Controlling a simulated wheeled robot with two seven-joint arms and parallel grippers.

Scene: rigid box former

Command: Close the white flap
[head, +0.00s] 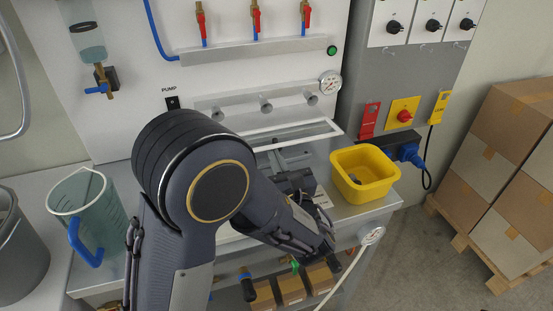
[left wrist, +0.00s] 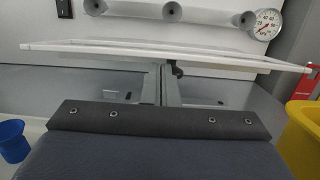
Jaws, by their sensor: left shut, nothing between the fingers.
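The white flap (head: 300,130) is a pale panel with a white rim at the back of the bench, against the white wall panel. In the left wrist view the flap (left wrist: 110,49) is seen nearly edge-on, raised as a wide thin strip across the picture. My left gripper (head: 274,152) is just in front of and below the flap, shut and empty. In the left wrist view its grey fingers (left wrist: 162,75) point toward the flap's underside; I cannot tell whether they touch it. My left arm hides much of the box below. My right gripper is not in view.
A yellow bin (head: 365,187) stands right of the left gripper, near the bench edge. A clear jug (head: 88,208) with a blue handle stands at the left. A gauge (head: 330,83) and valves are on the wall panel. Cartons (head: 505,150) are stacked on a pallet at the right.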

